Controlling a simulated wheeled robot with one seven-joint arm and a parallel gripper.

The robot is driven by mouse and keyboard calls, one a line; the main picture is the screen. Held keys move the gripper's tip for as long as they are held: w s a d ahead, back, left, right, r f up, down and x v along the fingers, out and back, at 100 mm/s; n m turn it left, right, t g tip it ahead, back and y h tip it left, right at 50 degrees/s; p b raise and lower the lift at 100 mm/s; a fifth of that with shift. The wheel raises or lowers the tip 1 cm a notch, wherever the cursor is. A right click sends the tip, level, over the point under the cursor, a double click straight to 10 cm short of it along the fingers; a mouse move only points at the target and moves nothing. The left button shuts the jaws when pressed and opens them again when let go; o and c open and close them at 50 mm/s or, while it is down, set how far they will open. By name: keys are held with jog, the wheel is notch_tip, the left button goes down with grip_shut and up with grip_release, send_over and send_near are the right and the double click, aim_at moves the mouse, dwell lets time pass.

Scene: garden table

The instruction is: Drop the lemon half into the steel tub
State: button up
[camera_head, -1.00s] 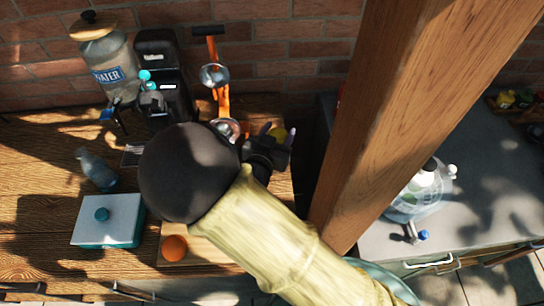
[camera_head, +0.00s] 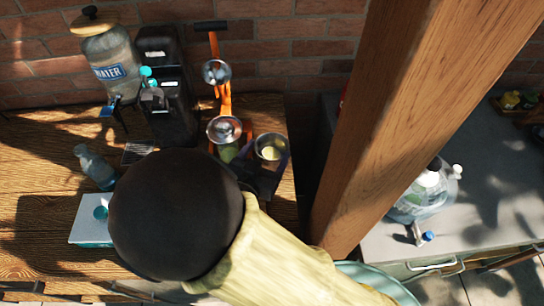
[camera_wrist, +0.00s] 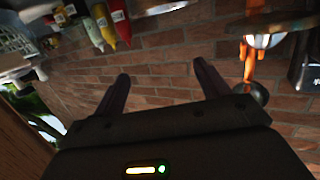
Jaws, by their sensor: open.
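The steel tub (camera_head: 260,140) stands at the right end of the wooden table, right of the orange press. A pale yellow round face, which looks like the lemon half (camera_head: 272,153), shows inside its rim. My gripper (camera_head: 265,172) is at the near side of the tub, partly behind my dark wrist joint. It also shows in the wrist view (camera_wrist: 162,82), with its two fingers spread and nothing between them but the brick wall behind.
The orange press (camera_head: 226,100) with its steel cup stands just left of the tub. A black machine (camera_head: 165,85), a water dispenser (camera_head: 110,62) and a blue bottle (camera_head: 95,167) are farther left. A thick wooden post (camera_head: 385,110) rises close on the right.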

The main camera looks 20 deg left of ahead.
jog(key=s+r, duration=0.1)
jog(key=s, duration=0.7)
jog(key=shift+s+d+r+b, duration=0.15)
jog(key=shift+d+b, duration=0.1)
jog(key=shift+b, duration=0.2)
